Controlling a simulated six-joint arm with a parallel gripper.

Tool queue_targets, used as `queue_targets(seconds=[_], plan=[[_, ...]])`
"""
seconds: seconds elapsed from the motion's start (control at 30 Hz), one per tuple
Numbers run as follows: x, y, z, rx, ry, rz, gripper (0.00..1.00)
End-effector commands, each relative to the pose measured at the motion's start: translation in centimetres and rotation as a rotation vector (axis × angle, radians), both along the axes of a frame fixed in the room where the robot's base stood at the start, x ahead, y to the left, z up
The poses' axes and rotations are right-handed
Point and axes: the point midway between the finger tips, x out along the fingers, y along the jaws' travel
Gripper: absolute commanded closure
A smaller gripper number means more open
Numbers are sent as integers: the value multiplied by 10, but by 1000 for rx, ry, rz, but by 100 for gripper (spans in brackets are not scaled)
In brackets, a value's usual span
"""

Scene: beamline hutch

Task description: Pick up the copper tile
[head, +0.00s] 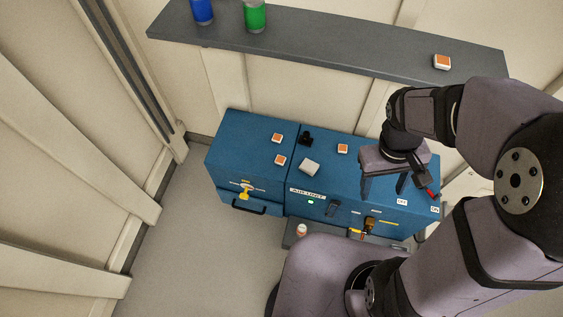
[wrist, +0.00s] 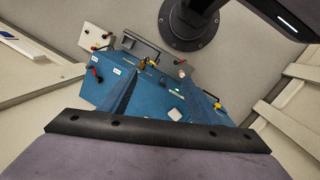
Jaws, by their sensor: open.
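Small square tiles with copper-orange tops and white edges show in the head view. Two lie on the left part of the blue cabinet top, a rear tile (head: 277,138) and a front tile (head: 280,160). Another tile (head: 343,148) lies on the right part, left of my gripper. One more tile (head: 442,62) lies on the grey shelf. Which one is the copper tile I cannot tell. My gripper (head: 384,190) is open and empty over the right end of the cabinet, apart from every tile. In the wrist view its fingers (wrist: 158,82) are spread, and no tile shows clearly.
The blue cabinet (head: 235,142) carries a pale block (head: 309,167) and a small black fitting (head: 306,138). Its front has a handle and knobs. A blue container (head: 202,11) and a green container (head: 255,16) stand on the shelf (head: 340,50). Floor at left is clear.

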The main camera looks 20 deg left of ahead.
Motion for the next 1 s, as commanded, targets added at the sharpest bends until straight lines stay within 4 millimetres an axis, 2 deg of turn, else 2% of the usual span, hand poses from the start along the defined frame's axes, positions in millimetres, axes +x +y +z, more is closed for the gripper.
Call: queue_targets(seconds=[0.03,0.37,0.57,0.77,1.0], plan=[[7,3,-33,-35,29,91,43],[61,26,-136,-309,171,653,43],[101,57,-197,-507,228,971,43],[137,107,-258,-732,261,1264,43],[165,191,-333,-1037,257,1574,43]])
